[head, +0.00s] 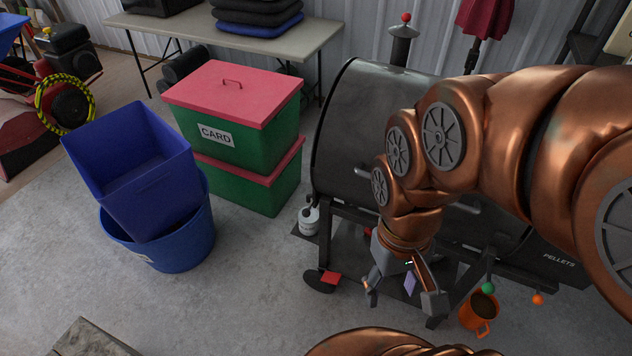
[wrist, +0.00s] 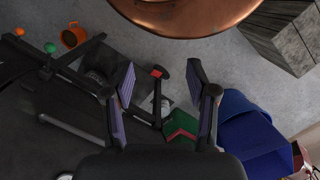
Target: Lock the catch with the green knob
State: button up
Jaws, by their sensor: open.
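A small green knob (head: 488,288) sits low on the right side of the black pellet grill (head: 345,125). The green knob also shows at the upper left of the wrist view (wrist: 50,48). An orange knob (head: 538,299) is to its right in the head view, and it is at the far left of the wrist view (wrist: 19,32). I cannot make out the catch itself or its position. My gripper (head: 402,292) is open and empty, pointing down in front of the grill, left of the green knob and apart from it. Its two fingers also show in the wrist view (wrist: 161,75).
An orange mug (head: 475,318) is close below the green knob. A red tag (head: 330,278) is by the grill's left wheel. Blue bins (head: 130,170) and green crates with red lids (head: 232,92) stand left. Concrete floor between is clear.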

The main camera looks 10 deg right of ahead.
aim_at(488, 287)
jog(key=u, duration=1.6)
jog(key=k, duration=1.85)
jog(key=z, duration=1.45)
